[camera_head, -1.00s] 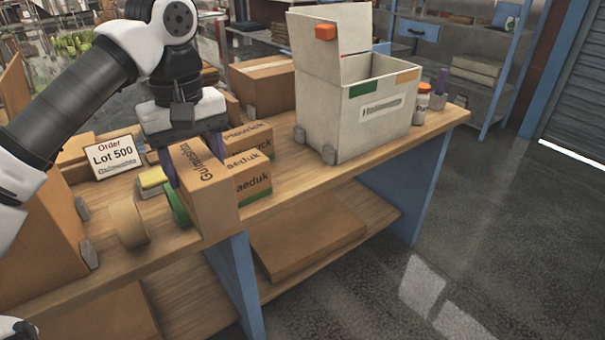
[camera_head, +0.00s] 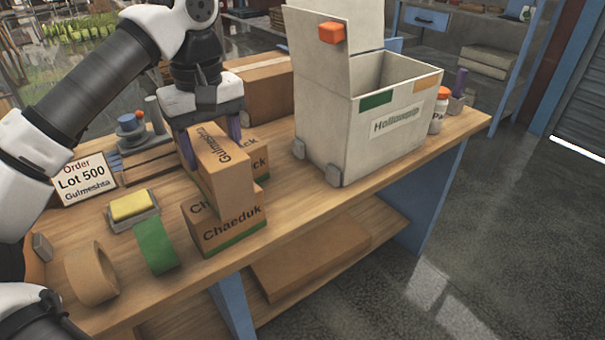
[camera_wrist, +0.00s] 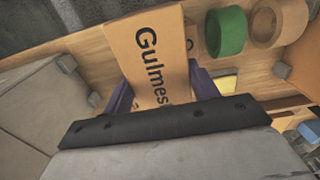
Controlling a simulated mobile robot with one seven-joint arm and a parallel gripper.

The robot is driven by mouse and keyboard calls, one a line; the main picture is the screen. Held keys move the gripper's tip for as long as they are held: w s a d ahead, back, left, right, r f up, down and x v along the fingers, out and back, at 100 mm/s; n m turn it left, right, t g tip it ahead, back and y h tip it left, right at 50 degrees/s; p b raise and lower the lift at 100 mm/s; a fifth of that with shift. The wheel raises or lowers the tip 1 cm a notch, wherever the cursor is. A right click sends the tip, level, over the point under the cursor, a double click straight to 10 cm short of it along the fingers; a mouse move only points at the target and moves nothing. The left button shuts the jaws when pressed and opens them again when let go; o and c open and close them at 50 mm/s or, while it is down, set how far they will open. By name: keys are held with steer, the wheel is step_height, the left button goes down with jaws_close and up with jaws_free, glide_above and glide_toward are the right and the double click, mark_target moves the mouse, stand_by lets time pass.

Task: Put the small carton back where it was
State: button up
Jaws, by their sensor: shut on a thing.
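My gripper (camera_head: 212,148) has its purple fingers shut on the sides of a small brown carton marked Gulmeshta (camera_head: 226,176). In the wrist view the carton (camera_wrist: 150,50) sits between the fingers (camera_wrist: 160,90), its lettered face toward the camera. In the head view it overlaps a carton marked Chaeduk (camera_head: 232,232) on the bench, and I cannot tell whether they touch. Another brown carton (camera_head: 258,157), its name ending in "ck", stands just behind. A sign reading Order Lot 500 Gulmeshta (camera_head: 84,180) stands to the left.
A large pale open box (camera_head: 350,135) with a raised lid stands right of the cartons. A yellow sponge-like block (camera_head: 133,205), a green tape roll (camera_head: 156,247) and a brown tape roll (camera_head: 91,274) lie left. White bottle (camera_head: 438,110) is far right. Some bare wooden bench (camera_head: 290,215) shows in front.

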steer(key=w+d+p, duration=0.3)
steer(key=w+d, duration=0.7)
steer(key=d, duration=0.3)
steer(key=shift+d+f, duration=0.2)
steer(key=shift+f, duration=1.75)
steer(key=shift+d+f, duration=0.15)
steer(key=shift+f, duration=1.85)
steer(key=shift+d+f, duration=0.2)
steer(key=shift+f, duration=1.75)
steer(key=o, duration=1.4)
steer(key=shift+r, duration=0.1)
step_height(320, 180, up, 12)
steer(key=shift+r, duration=0.1)
